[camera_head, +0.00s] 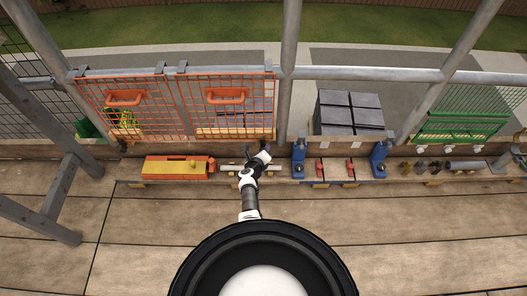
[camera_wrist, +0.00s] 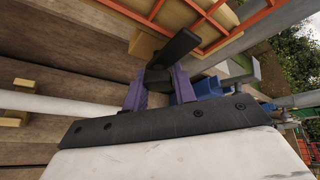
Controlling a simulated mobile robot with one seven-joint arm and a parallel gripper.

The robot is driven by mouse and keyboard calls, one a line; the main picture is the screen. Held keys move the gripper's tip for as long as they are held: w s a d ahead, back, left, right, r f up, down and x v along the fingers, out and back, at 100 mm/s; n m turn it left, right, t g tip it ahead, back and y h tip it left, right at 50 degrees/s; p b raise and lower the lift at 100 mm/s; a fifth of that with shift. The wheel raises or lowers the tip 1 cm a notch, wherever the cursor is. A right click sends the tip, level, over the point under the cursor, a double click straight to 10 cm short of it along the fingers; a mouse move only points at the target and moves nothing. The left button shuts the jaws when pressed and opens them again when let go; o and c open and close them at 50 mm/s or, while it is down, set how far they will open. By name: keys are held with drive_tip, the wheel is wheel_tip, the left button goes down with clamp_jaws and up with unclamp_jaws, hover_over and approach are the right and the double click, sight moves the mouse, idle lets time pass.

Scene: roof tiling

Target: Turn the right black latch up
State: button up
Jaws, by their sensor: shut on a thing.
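An orange mesh gate (camera_head: 180,108) stands at the scaffold edge in the head view, with two orange handles. My gripper (camera_head: 260,158) is at its lower right corner. In the wrist view the purple fingers of my gripper (camera_wrist: 158,82) are shut on the right black latch (camera_wrist: 178,47). The latch is a dark bar that points obliquely up and to the right in that view, near the orange mesh frame. Its base is partly hidden by the fingers. In the head view the latch is too small and covered to make out its angle.
A low wooden ledge holds a yellow and orange box (camera_head: 175,168) to the left, and blue stands (camera_head: 299,158) and red clamps to the right. Grey tiles (camera_head: 349,112) are stacked beyond the rail. A green rack (camera_head: 462,127) is at the far right. The plank floor is clear.

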drive_tip(key=shift+w+a+r, duration=0.25)
drive_tip(key=shift+a, duration=0.1)
drive_tip(key=o, duration=0.9)
drive_tip(key=shift+o, duration=0.2)
drive_tip(key=shift+s+f, duration=0.1)
drive_tip(key=shift+s+r+p, duration=0.25)
drive_tip(key=shift+s+p, duration=0.15)
drive_tip(key=shift+p, duration=0.1)
drive_tip(key=p+v, duration=0.9)
drive_tip(key=v, duration=0.4)
drive_tip(key=shift+p, duration=0.4)
drive_tip(key=shift+f, duration=0.1)
